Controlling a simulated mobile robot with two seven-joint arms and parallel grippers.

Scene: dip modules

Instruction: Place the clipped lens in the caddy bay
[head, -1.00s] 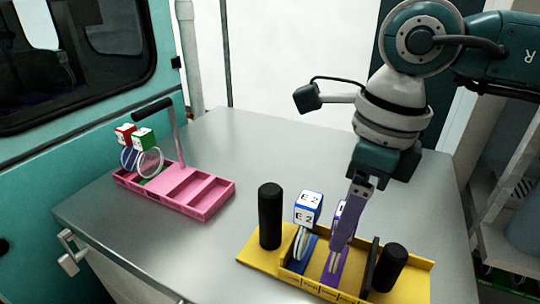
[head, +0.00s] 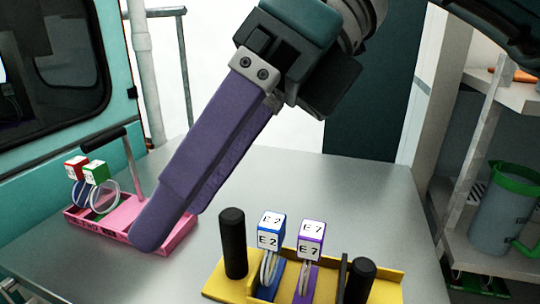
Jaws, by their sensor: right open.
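A purple-topped clip marked E7 (head: 311,238) stands upright in the yellow rack (head: 390,287), with its lens below it. A blue-topped clip marked E2 (head: 270,230) stands beside it on the left, also with a lens. The pink caddy (head: 183,236) stands farther back at the left, partly hidden by my right gripper. It holds a red-topped clip (head: 76,167) and a green-topped clip (head: 95,172), each with a lens. My right gripper (head: 158,228) is open and raised close to the camera, its long purple fingers pointing down and left, with nothing seen between them. My left gripper is out of view.
The rack has a black post (head: 233,243) at its left and another black post (head: 360,280) at its right. The grey table (head: 340,190) is clear behind the rack. Shelves at the right hold a grey-green jug (head: 502,212).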

